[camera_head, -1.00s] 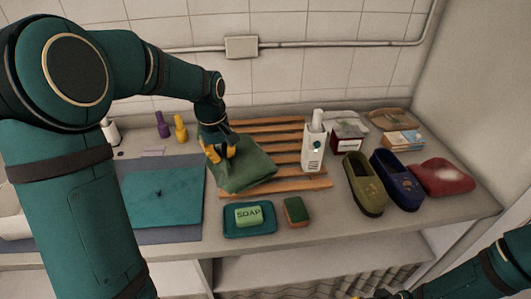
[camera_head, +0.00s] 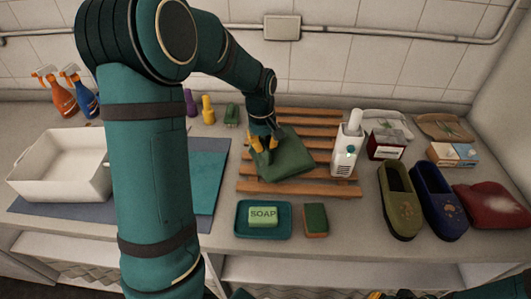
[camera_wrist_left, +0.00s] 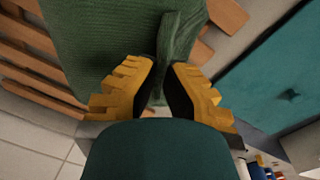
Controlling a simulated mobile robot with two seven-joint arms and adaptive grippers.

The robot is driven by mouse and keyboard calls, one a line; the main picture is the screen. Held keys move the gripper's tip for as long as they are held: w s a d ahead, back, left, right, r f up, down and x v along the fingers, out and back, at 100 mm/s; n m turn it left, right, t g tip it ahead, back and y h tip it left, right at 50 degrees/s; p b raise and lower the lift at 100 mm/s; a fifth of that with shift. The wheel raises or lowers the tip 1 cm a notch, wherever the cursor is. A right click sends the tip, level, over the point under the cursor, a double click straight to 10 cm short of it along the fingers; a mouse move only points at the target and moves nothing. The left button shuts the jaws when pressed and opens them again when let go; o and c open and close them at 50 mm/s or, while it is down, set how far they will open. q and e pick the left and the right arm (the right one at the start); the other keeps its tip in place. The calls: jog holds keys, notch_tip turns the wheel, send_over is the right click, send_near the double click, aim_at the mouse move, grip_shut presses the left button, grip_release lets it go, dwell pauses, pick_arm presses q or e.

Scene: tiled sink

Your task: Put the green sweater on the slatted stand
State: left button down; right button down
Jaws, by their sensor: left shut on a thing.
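The green sweater (camera_head: 286,158) is a folded dark green cloth on the slatted stand (camera_head: 330,188), a low rack of orange-brown wooden slats. My left gripper (camera_head: 262,142) is over the sweater's left part, its yellow fingers pointing down. In the left wrist view the sweater (camera_wrist_left: 100,40) lies over the slats (camera_wrist_left: 40,70), and the yellow fingers (camera_wrist_left: 160,85) are shut on a pinched fold of it. In the head view, part of the sweater is hidden behind the gripper. Only small parts of my right arm show at the bottom edge; its fingers cannot be made out clearly.
A white bottle (camera_head: 347,148) stands at the stand's right end. A soap dish (camera_head: 243,229) and a sponge (camera_head: 315,219) lie in front. Green and blue shoes (camera_head: 398,205) are to the right. A teal cloth (camera_head: 203,180) and white basin (camera_head: 60,165) are left.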

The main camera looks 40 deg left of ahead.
pick_arm(q)
jog(key=shift+f+b, duration=0.3)
jog(key=shift+f, duration=1.3)
jog(key=shift+f, duration=0.1)
jog(key=c, duration=1.1)
grip_release()
jog(key=shift+c, duration=0.2)
jog(key=shift+r, duration=0.5)
notch_tip(320, 180, up, 11)
jog(key=p, duration=0.2)
jog(key=shift+s+a, duration=0.25)
jog(key=shift+s, duration=0.1)
jog(key=shift+r, duration=0.1)
